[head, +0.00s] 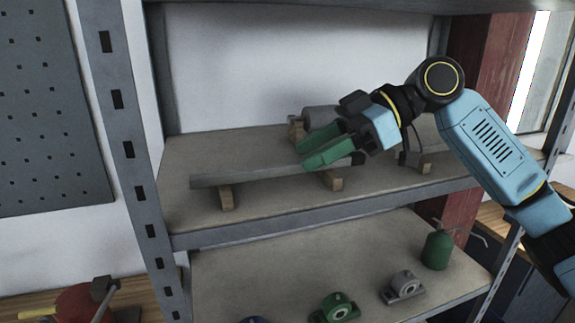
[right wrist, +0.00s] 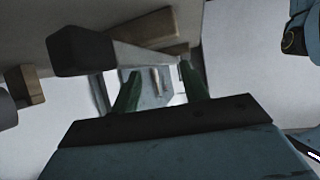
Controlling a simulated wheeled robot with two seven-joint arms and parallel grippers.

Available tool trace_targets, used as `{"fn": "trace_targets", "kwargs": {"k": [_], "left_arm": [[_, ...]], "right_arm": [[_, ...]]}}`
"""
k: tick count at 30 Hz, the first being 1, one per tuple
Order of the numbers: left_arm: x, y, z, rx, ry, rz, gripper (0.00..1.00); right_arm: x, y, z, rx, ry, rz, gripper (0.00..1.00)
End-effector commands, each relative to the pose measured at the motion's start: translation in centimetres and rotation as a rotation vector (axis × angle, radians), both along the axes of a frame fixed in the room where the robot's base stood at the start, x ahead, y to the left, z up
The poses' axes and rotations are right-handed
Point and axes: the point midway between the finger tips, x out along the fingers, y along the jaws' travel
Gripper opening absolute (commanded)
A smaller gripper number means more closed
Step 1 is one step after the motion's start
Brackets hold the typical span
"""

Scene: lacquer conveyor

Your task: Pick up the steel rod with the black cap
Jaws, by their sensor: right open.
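A long grey steel rod (head: 240,177) lies on wooden blocks on the upper shelf. Its black cap (head: 358,158) is at the right end, close under my right gripper. My right gripper (head: 303,157) has green fingers, spread open and pointing left above the rod, near its capped end. The lower finger overlaps the rod in the head view; contact cannot be told. In the right wrist view the black cap (right wrist: 80,50) is at the upper left, and the rod (right wrist: 140,57) runs right from it past the fingertips (right wrist: 160,70). Nothing is seen held. My left gripper is out of view.
A thicker grey cylinder (head: 318,114) lies behind, on wooden blocks, partly hidden by my arm. The shelf's metal front edge (head: 270,230) and left post (head: 125,150) bound the space. The lower shelf holds a green oil can (head: 437,250) and bearing blocks (head: 403,287).

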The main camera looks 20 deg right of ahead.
Motion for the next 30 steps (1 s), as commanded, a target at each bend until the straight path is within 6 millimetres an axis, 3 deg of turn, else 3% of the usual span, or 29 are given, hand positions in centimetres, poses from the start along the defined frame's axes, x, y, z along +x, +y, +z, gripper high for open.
{"fn": "trace_targets", "kwargs": {"k": [6,14,24,30], "left_arm": [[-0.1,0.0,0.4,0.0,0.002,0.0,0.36],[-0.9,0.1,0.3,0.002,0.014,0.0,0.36],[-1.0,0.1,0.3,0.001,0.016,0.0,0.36],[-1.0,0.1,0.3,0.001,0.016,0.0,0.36]], "right_arm": [[0.4,2.1,-1.2,0.0,0.0,0.001,0.45],[0.5,2.3,-1.4,0.0,0.0,-0.001,0.43],[0.4,2.2,-1.4,0.0,0.0,-0.001,0.0],[0.4,2.2,-1.3,0.002,-0.002,0.0,0.0]]}}
